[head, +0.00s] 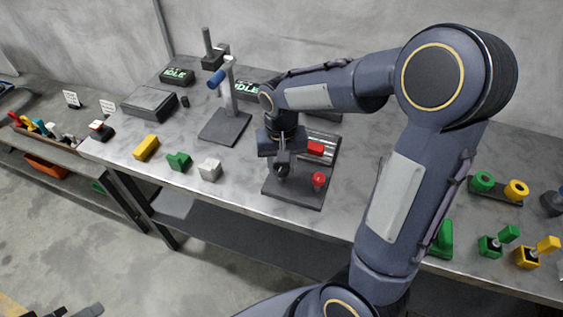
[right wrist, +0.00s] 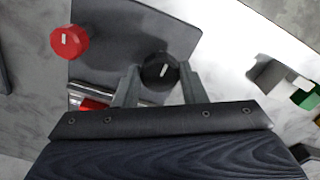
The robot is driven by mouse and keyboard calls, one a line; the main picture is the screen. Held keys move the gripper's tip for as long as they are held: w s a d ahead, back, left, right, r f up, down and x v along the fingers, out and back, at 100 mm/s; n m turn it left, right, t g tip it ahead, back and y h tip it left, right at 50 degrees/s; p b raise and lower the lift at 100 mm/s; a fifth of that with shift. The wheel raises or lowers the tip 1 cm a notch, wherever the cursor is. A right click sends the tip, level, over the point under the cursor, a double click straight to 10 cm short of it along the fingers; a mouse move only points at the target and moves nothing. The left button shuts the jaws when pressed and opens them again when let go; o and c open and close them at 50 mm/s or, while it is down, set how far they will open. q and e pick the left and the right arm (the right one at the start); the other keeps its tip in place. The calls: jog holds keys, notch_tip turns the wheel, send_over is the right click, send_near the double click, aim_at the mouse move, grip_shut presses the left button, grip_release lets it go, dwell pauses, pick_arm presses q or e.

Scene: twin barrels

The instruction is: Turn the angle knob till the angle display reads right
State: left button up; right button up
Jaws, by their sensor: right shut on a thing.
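A black round knob (right wrist: 160,71) with a white mark stands on a dark panel in the right wrist view. My right gripper (right wrist: 158,80) is shut on this knob, one finger on each side. In the head view my right gripper (head: 282,172) points down at the dark panel (head: 290,196), and its hand hides most of the knob. A red knob (right wrist: 70,43) with a white mark stands beside it, and also shows in the head view (head: 318,180). A display strip behind the panel is partly hidden; I cannot read an angle. My left gripper is not in view.
Yellow (head: 146,148), green (head: 179,161) and white (head: 209,169) blocks lie left of the panel. Boxes reading IDLE (head: 178,75) stand at the back. Green and yellow knobs and levers (head: 497,241) are at right.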

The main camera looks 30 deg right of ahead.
aim_at(281, 166)
jog(key=o, duration=1)
jog(key=shift+r, duration=0.1)
notch_tip(281, 166, up, 8)
jog(key=shift+f, duration=0.15)
